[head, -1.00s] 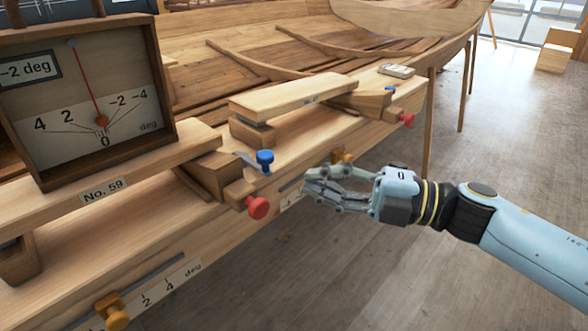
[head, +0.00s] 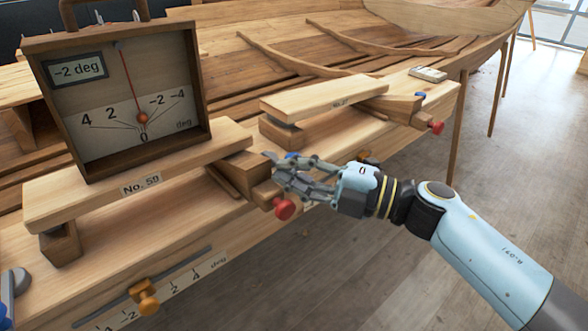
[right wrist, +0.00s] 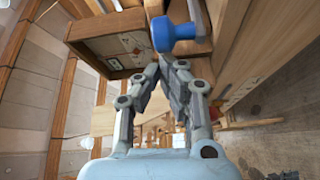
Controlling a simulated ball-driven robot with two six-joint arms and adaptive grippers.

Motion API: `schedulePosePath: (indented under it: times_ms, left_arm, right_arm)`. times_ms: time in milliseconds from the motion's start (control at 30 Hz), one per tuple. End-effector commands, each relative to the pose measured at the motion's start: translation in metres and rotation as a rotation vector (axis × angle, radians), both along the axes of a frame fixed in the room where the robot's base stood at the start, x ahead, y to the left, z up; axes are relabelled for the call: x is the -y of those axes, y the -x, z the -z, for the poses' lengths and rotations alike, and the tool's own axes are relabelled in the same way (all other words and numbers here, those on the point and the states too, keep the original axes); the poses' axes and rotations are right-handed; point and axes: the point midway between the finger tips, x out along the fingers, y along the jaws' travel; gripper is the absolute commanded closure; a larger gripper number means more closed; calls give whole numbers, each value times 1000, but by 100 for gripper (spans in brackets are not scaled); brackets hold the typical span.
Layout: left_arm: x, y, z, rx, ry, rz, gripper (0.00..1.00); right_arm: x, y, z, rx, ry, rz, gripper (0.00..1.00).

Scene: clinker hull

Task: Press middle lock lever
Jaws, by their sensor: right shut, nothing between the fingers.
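A blue-knobbed lock lever (head: 291,155) sits at the end of the No. 59 plank, mostly hidden behind my right gripper in the head view. Its blue knob (right wrist: 177,34) shows clearly in the right wrist view, just beyond the fingertips. My right gripper (head: 274,166) is shut and empty, its tips close to the lever, above the red knob (head: 284,209). In the right wrist view the fingertips (right wrist: 163,61) meet below the knob; I cannot tell whether they touch it. My left gripper is not in view.
A dial box (head: 175,100) reads -2 deg on the No. 59 plank (head: 75,195). Farther along are another plank (head: 320,96), a blue knob (head: 420,95) and a red knob (head: 436,127). An orange knob (head: 145,296) sits on a slotted scale below. Open floor lies right.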

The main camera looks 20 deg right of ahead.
Motion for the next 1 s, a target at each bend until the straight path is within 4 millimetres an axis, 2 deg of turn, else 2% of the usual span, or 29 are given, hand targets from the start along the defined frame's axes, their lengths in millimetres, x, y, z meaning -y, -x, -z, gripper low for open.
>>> schedulePosePath:
  times_ms: [767, 1000]
  left_arm:
    - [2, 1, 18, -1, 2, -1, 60]
    - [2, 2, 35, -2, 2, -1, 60]
  right_arm:
    - [17, -1, 1, 1, 2, -122, 100]
    - [36, -2, 4, 2, 5, -213, 100]
